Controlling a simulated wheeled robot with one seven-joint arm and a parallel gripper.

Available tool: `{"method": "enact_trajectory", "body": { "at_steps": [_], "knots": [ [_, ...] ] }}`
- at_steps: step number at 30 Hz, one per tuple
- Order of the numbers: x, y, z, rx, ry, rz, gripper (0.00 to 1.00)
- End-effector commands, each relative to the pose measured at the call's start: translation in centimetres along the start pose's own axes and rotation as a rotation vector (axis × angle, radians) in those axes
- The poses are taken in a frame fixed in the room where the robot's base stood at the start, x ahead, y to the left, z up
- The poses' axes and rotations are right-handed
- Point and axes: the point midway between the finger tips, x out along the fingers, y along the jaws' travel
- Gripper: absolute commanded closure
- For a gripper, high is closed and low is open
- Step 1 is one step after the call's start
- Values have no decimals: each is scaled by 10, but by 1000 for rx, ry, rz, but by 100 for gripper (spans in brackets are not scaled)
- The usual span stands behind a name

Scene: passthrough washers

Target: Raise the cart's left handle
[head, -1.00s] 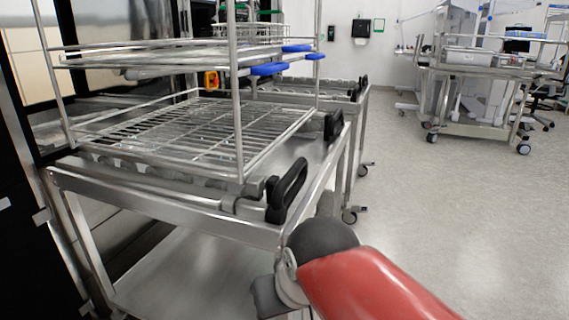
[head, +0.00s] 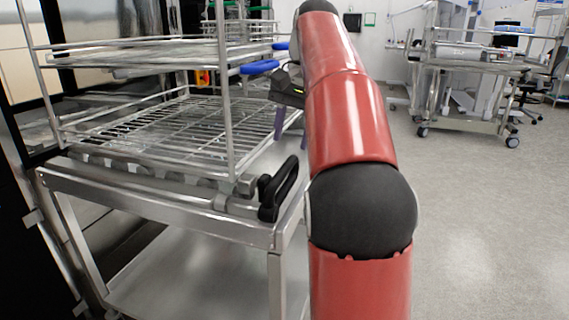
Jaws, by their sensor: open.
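The steel cart (head: 150,205) stands at the left and carries a wire rack. A black loop handle (head: 285,188) sits at its near right corner, the leftmost handle in view, slanting up and outward. The cart's other black handle is hidden behind my red arm. My gripper (head: 290,128) is partly hidden by my arm. Its two purple fingers point down, apart and empty. In the picture they are above the near handle, over the far part of the cart's right end, and do not touch the near handle.
The wire rack (head: 225,100) has a blue clip (head: 260,67) on its upper tier, close to my gripper's left. A second steel cart (head: 480,70) stands at the back right. The floor (head: 480,220) to the right is open.

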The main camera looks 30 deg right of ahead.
Motion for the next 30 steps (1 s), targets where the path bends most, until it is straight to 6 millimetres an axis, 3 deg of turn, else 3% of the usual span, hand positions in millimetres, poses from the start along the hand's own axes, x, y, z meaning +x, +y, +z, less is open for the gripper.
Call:
{"method": "enact_trajectory", "body": {
  "at_steps": [6,12,24,30],
  "knots": [
    [38,1,1,-2,-2,1,58],
    [64,0,1,-2,0,1,58],
    [72,0,1,-3,2,0,58],
    [72,0,1,-3,2,0,82]
  ]
}}
